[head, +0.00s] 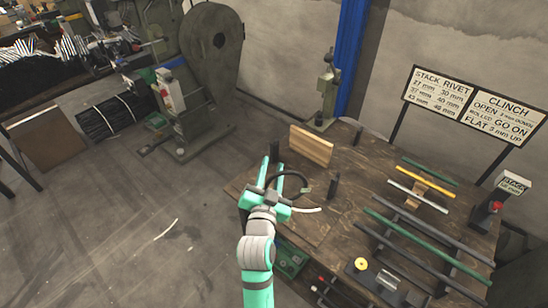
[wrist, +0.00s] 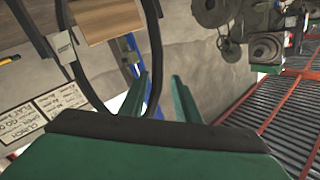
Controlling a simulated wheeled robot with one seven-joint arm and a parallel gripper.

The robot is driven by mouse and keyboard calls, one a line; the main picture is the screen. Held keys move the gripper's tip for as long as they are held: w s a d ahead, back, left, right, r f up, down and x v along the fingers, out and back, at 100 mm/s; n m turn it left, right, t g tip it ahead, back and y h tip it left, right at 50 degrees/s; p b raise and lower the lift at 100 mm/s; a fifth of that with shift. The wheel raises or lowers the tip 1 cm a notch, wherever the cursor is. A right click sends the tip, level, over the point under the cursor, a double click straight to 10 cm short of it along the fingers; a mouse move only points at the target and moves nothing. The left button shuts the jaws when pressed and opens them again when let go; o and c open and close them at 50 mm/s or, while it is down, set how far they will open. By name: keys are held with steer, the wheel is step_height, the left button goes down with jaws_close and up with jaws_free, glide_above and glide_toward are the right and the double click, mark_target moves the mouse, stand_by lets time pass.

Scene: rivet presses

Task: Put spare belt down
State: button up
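The spare belt (head: 298,175) is a thin black loop with a small pale tag, at the left end of the wooden bench (head: 335,228) in the head view. Whether the belt touches a finger or rests fully on the bench cannot be told.
A wooden block (head: 311,146) and dark upright posts (head: 333,186) stand near the belt. Green and grey bars (head: 425,240) lie across the bench's right side. A sign (head: 475,105) stands behind it. A large grey press (head: 212,55) is at the back left, with open floor before it.

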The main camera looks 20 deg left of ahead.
mark_target(269, 183)
steer(key=shift+v, duration=2.45)
steer(key=o, duration=1.8)
